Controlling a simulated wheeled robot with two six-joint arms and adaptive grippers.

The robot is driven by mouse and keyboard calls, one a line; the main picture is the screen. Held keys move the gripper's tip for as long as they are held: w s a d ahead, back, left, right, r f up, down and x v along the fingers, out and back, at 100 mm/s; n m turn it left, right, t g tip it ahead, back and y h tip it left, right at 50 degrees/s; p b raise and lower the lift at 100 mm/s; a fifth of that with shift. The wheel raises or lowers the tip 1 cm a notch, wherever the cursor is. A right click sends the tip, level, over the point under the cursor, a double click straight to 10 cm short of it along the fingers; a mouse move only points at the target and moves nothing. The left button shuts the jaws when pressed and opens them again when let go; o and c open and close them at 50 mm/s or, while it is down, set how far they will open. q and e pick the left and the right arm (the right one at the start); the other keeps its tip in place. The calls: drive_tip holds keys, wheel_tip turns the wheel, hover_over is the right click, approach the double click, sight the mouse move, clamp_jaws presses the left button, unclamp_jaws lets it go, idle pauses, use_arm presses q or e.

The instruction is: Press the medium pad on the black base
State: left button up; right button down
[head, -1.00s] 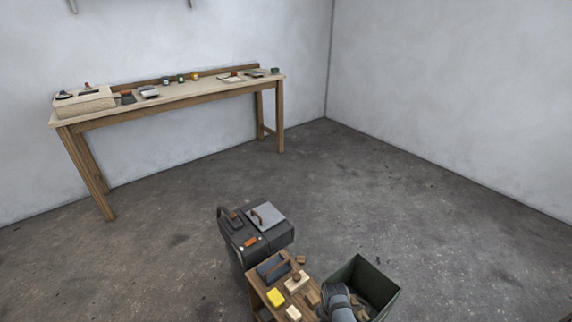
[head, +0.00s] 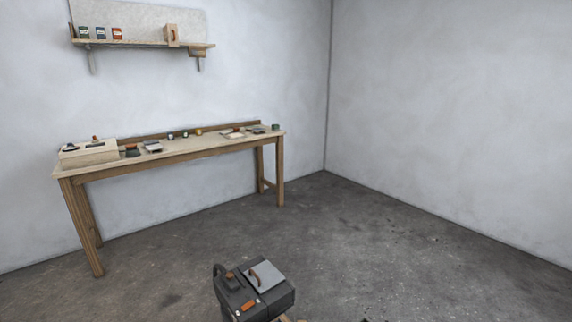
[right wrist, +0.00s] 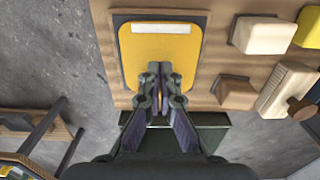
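In the right wrist view a flat yellow pad (right wrist: 160,55) with a white label strip lies on a wooden top. A thin dark edge shows around it; I cannot tell whether this is the black base, or which size the pad is. My right gripper (right wrist: 158,72) is over the pad's near edge with its fingers together, and nothing shows held. I cannot tell whether the tips touch the pad. Its fingers hide part of that edge. My left gripper is in neither current view.
On the wooden top (right wrist: 218,65) are a cream block (right wrist: 265,35), a yellow block (right wrist: 310,28), a brown block (right wrist: 235,93) and a knobbed block (right wrist: 285,88). A black machine (head: 250,292) stands on the floor before a workbench (head: 185,152) and wall shelf (head: 140,43).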

drive_tip(key=shift+f+b, duration=0.7)
drive_tip(key=shift+f, duration=0.25)
idle(0.5)
idle(0.6)
wheel_tip(320, 180, up, 7)
drive_tip(key=p, duration=0.8)
drive_tip(key=shift+r, duration=0.1)
